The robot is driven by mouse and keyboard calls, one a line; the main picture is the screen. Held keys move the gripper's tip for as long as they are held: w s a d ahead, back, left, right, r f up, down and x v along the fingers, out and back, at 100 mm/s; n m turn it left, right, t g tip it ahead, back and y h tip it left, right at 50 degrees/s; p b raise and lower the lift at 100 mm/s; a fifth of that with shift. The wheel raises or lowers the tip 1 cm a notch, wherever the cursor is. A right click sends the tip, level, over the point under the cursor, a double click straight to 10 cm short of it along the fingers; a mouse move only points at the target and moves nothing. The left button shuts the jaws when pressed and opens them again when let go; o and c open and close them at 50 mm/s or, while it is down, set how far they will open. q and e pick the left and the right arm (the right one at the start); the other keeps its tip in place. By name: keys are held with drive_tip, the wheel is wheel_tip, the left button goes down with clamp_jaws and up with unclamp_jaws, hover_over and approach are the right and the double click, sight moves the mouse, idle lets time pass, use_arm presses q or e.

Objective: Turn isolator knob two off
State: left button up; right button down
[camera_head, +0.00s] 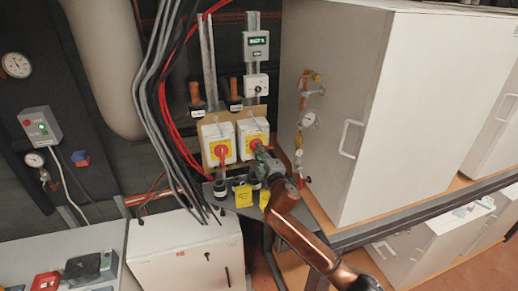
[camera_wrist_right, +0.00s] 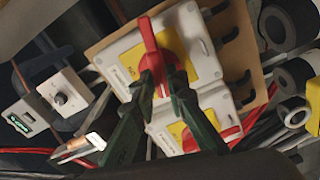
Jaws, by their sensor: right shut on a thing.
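Two white isolator boxes with yellow plates and red knobs sit side by side on a tan board in the head view: the left isolator (camera_head: 212,131) and the right isolator (camera_head: 245,128). My right gripper (camera_head: 262,152) is at the right isolator, shut on its red knob (camera_head: 255,144). In the right wrist view my right gripper's fingers (camera_wrist_right: 163,80) stand on either side of this red knob (camera_wrist_right: 149,42), hiding part of its handle. The other red knob (camera_head: 221,150) is free; in the wrist view a finger partly covers it. My left gripper is not in view.
Black cables and red cables run down left of the isolators. Yellow tags (camera_head: 243,196) hang below them. A large white cabinet (camera_head: 385,90) with a pipe and gauge (camera_head: 308,119) stands close on the right. A white box (camera_head: 185,252) is below.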

drive_tip(key=shift+n+p, duration=0.5)
drive_tip(key=shift+n, duration=0.7)
drive_tip(key=c, duration=1.9)
unclamp_jaws()
drive_tip(key=shift+c, duration=0.2)
drive_tip(key=v, duration=1.2)
